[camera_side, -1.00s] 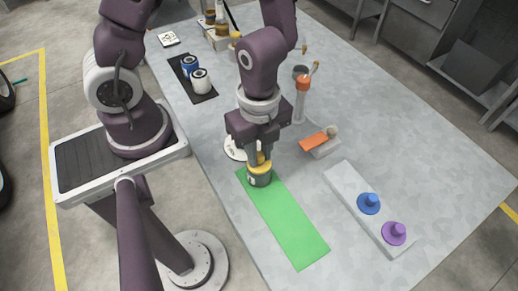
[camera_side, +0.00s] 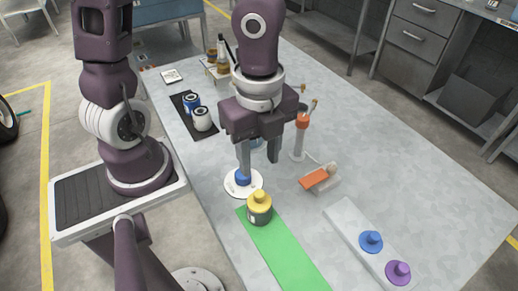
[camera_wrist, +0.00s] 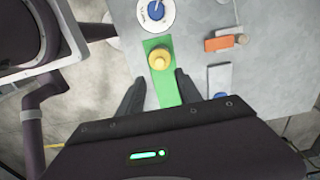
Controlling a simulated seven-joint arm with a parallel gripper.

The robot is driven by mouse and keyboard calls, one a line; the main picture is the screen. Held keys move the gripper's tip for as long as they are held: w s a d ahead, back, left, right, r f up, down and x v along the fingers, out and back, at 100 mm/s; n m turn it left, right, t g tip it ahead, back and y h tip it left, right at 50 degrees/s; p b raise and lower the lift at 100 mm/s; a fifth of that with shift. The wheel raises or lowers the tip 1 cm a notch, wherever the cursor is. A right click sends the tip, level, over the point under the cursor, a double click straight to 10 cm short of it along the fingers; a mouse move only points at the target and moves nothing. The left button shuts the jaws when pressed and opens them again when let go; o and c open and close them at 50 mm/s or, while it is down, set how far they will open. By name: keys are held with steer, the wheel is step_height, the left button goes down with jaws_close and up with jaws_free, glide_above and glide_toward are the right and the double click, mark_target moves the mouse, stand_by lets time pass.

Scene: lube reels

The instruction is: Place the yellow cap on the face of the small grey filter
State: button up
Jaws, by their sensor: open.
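The yellow cap (camera_side: 259,200) sits on top of the small grey filter (camera_side: 260,217), which stands upright at the far end of the green mat (camera_side: 283,253). The cap looks about level, and its knob points up. In the wrist view the cap (camera_wrist: 160,60) covers the filter from above. My gripper (camera_side: 259,168) is open and empty, raised above the table and clear of the cap. In the wrist view its two fingers (camera_wrist: 159,76) are spread to either side of the cap's line.
A white disc (camera_side: 232,188) with a blue knob lies just beyond the filter. A grey strip (camera_side: 343,217) at right holds a blue cap (camera_side: 371,241) and a purple cap (camera_side: 398,271). An orange-topped post (camera_side: 299,140) stands behind. Two cans stand on a black mat (camera_side: 207,131).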

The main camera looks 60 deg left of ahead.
steer(key=s+a+r+n+t, duration=0.2)
steer(key=a+r+n, duration=0.2)
steer(key=n, duration=0.5)
steer(key=s+a+r+n+t, duration=0.3)
steer(key=a+r+n, duration=0.1)
steer(key=r+n, duration=0.4)
steer(key=shift+n+t, duration=0.3)
steer(key=shift+n, duration=0.2)
